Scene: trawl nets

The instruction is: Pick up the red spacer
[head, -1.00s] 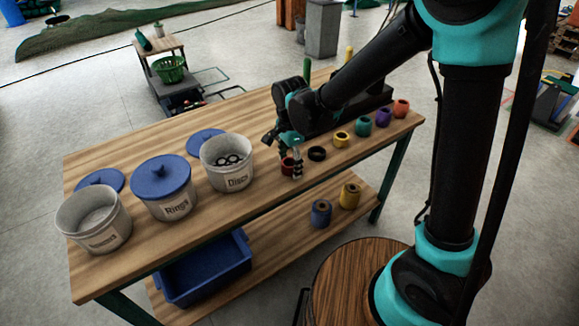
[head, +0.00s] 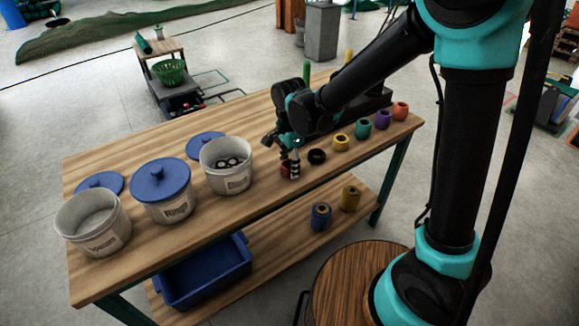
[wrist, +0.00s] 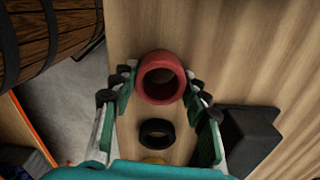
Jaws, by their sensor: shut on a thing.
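The red spacer (head: 285,168) is a short, thick-walled red ring near the front edge of the wooden table, in line with the other coloured rings. In the wrist view the red spacer (wrist: 160,56) sits upright between the two fingers, its hole facing the camera. My gripper (head: 291,168) points down at the spacer and partly hides it in the head view. In the wrist view my gripper (wrist: 158,82) has a finger on each side of it and is shut on it. The spacer appears to be still at table level.
A black ring (head: 317,156) lies close by, then yellow (head: 341,142), teal (head: 362,128), purple (head: 383,119) and orange (head: 401,111) rings. The Discs bin (head: 226,180) stands open to the left, beside the lidded Rings bin (head: 166,210) and another open bin (head: 110,238).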

